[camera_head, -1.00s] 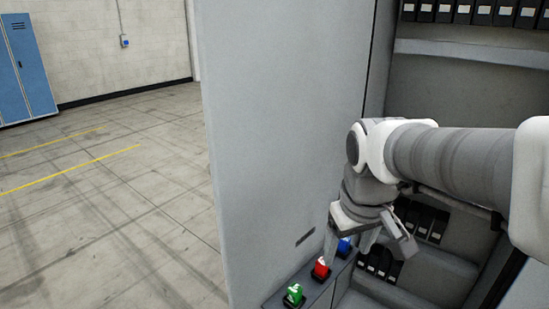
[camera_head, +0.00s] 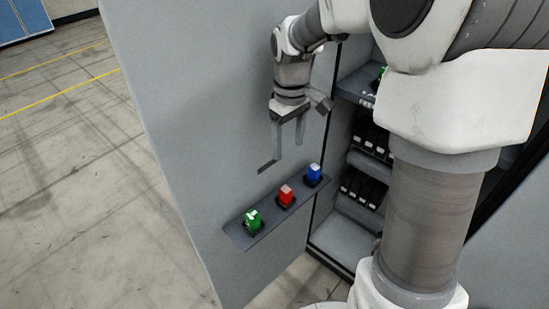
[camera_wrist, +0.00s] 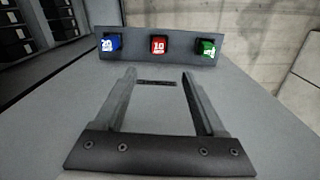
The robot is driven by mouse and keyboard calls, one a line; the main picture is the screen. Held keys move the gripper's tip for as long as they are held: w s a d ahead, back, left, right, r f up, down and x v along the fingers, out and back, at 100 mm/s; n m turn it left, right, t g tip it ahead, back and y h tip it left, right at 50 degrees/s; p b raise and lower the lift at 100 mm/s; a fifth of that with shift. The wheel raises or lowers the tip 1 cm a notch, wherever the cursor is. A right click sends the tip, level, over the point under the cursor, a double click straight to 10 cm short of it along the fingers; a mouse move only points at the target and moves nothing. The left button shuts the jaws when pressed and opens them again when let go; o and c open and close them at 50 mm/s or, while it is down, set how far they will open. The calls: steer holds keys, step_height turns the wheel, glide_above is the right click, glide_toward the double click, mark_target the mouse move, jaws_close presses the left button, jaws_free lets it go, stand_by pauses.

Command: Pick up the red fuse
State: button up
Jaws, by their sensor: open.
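The red fuse (camera_head: 286,195) sits in the middle slot of a small grey shelf (camera_head: 236,236) on the cabinet door. A green fuse (camera_head: 253,218) is to its left and a blue fuse (camera_head: 313,173) to its right in the head view. In the wrist view the red fuse (camera_wrist: 158,45), marked 10, stands between the blue fuse (camera_wrist: 112,43) and the green fuse (camera_wrist: 206,47). My gripper (camera_head: 288,150) is open and empty, above the shelf and apart from the fuses. Its fingers (camera_wrist: 158,74) point toward the shelf, with the red fuse beyond the gap between them.
The grey cabinet door (camera_head: 200,110) stands open beside the fuses, with a dark slot in it near my fingers. Inside the cabinet, rows of black modules (camera_head: 362,188) sit on shelves. Open floor (camera_head: 80,190) lies to the left.

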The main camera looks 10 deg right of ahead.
mark_target(286, 189)
steer(key=f, duration=0.6)
steer(key=f+b, duration=0.1)
steer(key=f, duration=0.5)
steer(key=w+f+b, duration=0.1)
steer(key=f, duration=0.5)
steer(key=shift+f, duration=0.15)
jaws_close()
